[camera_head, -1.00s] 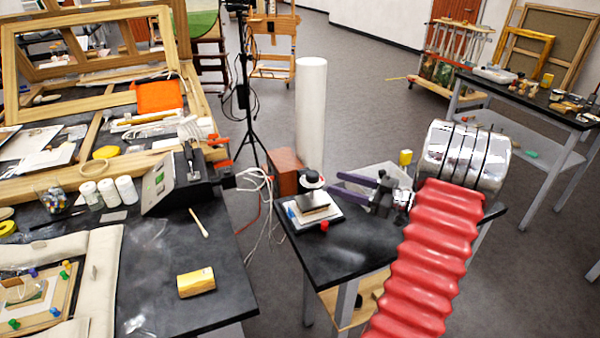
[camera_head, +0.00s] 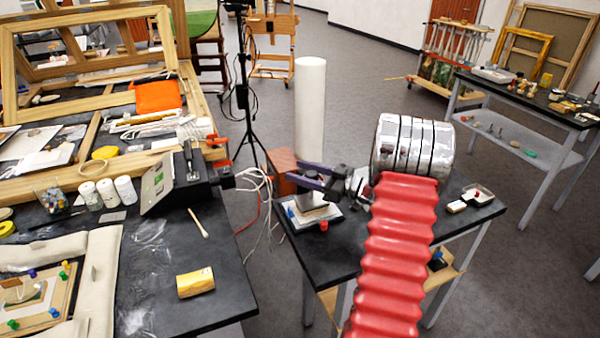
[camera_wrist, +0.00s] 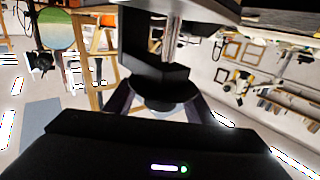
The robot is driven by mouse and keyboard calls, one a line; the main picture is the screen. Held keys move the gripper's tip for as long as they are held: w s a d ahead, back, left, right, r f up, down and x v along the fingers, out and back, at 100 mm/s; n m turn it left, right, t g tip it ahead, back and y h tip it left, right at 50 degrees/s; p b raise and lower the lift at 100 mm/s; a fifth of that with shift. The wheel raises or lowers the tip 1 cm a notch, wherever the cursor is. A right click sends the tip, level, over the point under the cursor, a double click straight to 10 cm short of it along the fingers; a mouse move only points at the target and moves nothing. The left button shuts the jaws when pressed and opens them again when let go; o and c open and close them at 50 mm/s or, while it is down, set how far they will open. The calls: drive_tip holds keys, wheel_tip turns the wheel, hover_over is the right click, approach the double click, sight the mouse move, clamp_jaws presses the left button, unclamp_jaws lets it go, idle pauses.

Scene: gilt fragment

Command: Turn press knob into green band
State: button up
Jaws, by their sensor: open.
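The small press (camera_head: 318,213) stands on the small black table, with a pale base and a grey block on it. My gripper (camera_head: 303,176) is open at the top of the press, with its purple fingers reaching in from the right. The press knob is hidden behind the gripper in the head view. In the wrist view, a dark rounded part (camera_wrist: 165,92), apparently the knob, is between the purple fingers, with a metal shaft (camera_wrist: 172,40) beside it. I cannot tell whether the fingers touch it. The green band cannot be made out.
A red part (camera_head: 323,225) and a blue part sit at the press base's edges. A small white tray (camera_head: 478,196) lies at the small table's right. A reddish-brown box (camera_head: 281,170) and white column (camera_head: 310,110) stand behind. The left workbench (camera_head: 225,300) is crowded.

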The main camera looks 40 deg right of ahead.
drive_tip(key=shift+w+a, duration=0.1)
drive_tip(key=shift+w, duration=0.05)
drive_tip(key=c, duration=1.1)
